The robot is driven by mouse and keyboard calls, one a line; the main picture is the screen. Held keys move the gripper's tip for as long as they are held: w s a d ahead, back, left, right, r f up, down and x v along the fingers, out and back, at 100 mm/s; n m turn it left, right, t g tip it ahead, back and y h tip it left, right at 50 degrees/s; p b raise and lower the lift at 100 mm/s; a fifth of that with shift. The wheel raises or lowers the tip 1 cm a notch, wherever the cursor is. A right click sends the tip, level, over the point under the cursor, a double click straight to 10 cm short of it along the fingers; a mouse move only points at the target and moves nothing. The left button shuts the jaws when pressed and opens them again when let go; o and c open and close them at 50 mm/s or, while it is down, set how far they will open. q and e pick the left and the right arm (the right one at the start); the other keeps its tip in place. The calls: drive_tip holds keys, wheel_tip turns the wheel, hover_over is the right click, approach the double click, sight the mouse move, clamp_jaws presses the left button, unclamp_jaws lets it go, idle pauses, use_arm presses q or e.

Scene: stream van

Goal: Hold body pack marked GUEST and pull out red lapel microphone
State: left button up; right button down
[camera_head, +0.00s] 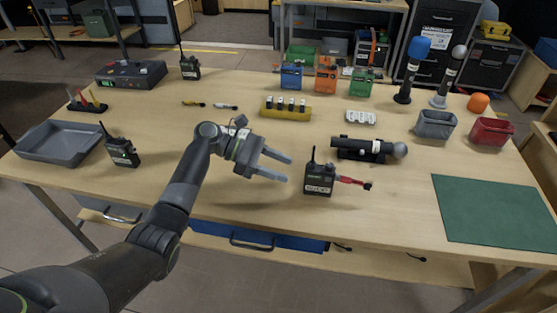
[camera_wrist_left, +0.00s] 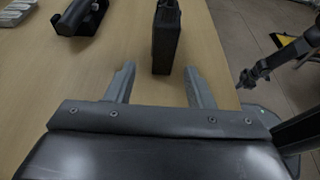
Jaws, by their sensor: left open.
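A black body pack (camera_head: 319,182) with a short antenna and a white label stands on the table; the label is too small to read surely. The red lapel microphone (camera_head: 350,181) sticks out from its right side, ending in a dark tip. My left gripper (camera_head: 288,170) is open and empty, just left of the pack, fingers pointing at it. In the left wrist view the pack (camera_wrist_left: 166,42) is ahead of the open fingers (camera_wrist_left: 160,72), beyond their tips; the red microphone is hidden there. A dark arm at the right of that view seems to be my right one; its jaws are unclear.
A black holder with a dark handheld microphone (camera_head: 365,149) lies behind the pack. A green mat (camera_head: 495,212) is at right. Another body pack (camera_head: 122,152) and a grey tray (camera_head: 62,144) are at left. A yellow rack (camera_head: 286,114) stands behind. The table front is clear.

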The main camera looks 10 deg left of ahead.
sight(313, 181)
use_arm(q)
drive_tip(key=b+x, duration=0.2)
drive_tip(key=x, duration=0.1)
drive_tip(key=shift+s+f+b, duration=0.2)
drive_tip(key=shift+s+b, duration=0.15)
drive_tip(key=shift+b+x, duration=0.95)
drive_tip(key=shift+x, duration=0.05)
drive_tip(key=shift+w+d+r+p, duration=0.1)
drive_tip(key=shift+d+p, duration=0.35)
drive_tip(key=shift+d, duration=0.5)
drive_tip(key=shift+p+x, duration=0.35)
drive_tip(key=shift+x, duration=0.95)
use_arm(e)
drive_tip(key=shift+s+f, duration=0.35)
drive_tip(key=shift+f, duration=0.45)
drive_tip(key=shift+s+f, duration=0.3)
drive_tip(key=shift+f, duration=0.5)
